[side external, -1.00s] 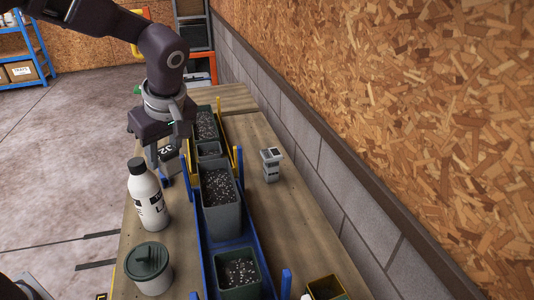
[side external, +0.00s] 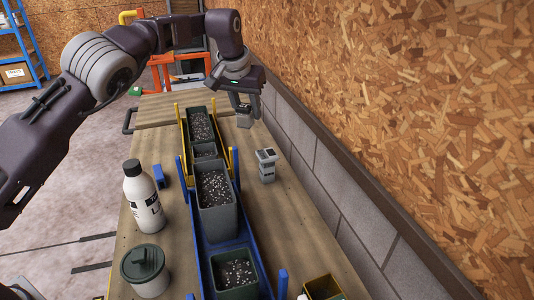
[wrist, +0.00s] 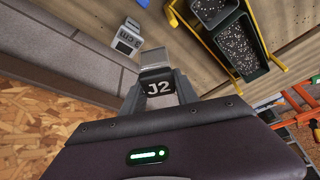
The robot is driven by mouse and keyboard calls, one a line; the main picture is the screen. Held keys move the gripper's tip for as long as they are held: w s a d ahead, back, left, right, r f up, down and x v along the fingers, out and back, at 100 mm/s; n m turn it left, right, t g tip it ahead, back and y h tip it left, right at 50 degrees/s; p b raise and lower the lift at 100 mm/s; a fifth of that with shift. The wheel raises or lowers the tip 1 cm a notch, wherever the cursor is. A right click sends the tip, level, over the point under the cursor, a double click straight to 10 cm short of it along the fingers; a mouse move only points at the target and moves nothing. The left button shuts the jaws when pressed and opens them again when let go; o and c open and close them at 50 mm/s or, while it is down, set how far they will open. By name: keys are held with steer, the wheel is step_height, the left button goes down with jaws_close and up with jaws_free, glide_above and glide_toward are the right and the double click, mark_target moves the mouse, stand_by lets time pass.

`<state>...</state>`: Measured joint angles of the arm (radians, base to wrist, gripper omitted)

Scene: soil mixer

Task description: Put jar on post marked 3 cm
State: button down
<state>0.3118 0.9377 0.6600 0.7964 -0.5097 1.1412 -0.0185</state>
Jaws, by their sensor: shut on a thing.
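My gripper (side external: 243,104) is at the far right of the bench, beside the wall, with its fingers shut on a jar with a black top labelled J2; the jar's top (wrist: 158,86) shows between the fingers in the wrist view. A plain grey block (wrist: 155,58) shows just past the jar; it also shows under the fingers in the side view (side external: 244,121). I cannot tell whether the jar touches it. A grey post (side external: 267,165) stands nearer the camera, right of the trough; its marking in the wrist view (wrist: 128,39) is too small to read surely.
A blue and yellow trough (side external: 262,255) with several soil pots runs along the bench, left of my gripper. A white bottle (side external: 145,205) and a green-lidded tub (side external: 146,272) stand on the left. A block wall (side external: 300,150) borders the right side closely.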

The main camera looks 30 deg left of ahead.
steer(key=m, duration=0.2)
glide_above(270, 150)
steer(key=f, duration=0.3)
steer(key=shift+s+f+h, duration=0.1)
steer(key=shift+s+h, duration=0.1)
steer(key=shift+h, duration=0.1)
steer(key=shift+f, duration=2.15)
steer(key=shift+f, duration=0.15)
steer(key=c, duration=0.9)
jaws_free()
